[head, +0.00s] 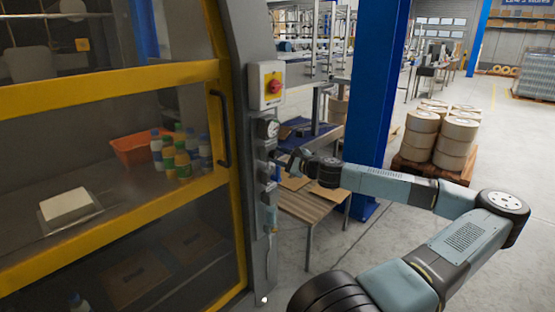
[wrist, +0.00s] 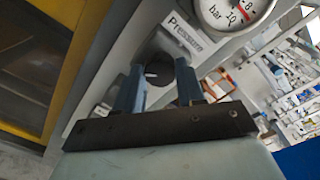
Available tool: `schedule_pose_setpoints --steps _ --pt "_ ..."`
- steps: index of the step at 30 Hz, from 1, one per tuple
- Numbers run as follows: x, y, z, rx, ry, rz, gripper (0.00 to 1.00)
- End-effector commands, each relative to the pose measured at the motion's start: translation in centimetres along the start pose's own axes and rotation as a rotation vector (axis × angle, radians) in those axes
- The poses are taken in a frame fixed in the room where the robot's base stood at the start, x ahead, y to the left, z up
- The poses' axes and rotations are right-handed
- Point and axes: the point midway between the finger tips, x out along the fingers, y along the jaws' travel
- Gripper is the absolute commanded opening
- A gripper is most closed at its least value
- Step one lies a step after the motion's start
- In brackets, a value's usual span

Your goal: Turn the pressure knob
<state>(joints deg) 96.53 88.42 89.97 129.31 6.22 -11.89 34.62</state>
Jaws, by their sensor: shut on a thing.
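The pressure knob (wrist: 157,72) is a dark round knob below a "Pressure" label (wrist: 187,34) in the wrist view. My gripper (wrist: 158,85) reaches it with one blue-grey finger on each side, shut on it. In the head view my gripper (head: 279,158) is at the grey post of the machine, just below the round gauge, and hides the knob there. The white pressure gauge (wrist: 236,8), marked in bar, is partly cut off at the top of the wrist view; it also shows in the head view (head: 268,128). Its needle cannot be read.
A red rotary switch (head: 274,87) on a yellow plate sits above the gauge. The yellow-framed door with a dark handle (head: 222,130) is left of the post. A slatted table (head: 310,205) and a blue column (head: 378,90) stand behind my arm. Open floor lies right.

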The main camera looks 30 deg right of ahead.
Motion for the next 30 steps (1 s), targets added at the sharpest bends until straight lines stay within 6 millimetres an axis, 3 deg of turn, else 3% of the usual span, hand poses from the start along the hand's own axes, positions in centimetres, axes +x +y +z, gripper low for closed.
schedule_pose_setpoints --steps 3,4,12,22,30 --pt "0.1 0.7 0.3 0.004 -0.009 0.013 0.08" --pt "0.1 0.7 0.3 0.004 -0.009 0.013 0.41" --pt "0.0 0.4 0.2 0.003 -0.005 0.008 0.65" --pt "-0.5 0.2 0.1 0.002 -0.001 0.003 0.65" --pt "-4.0 0.2 0.0 0.002 0.001 0.002 0.65"
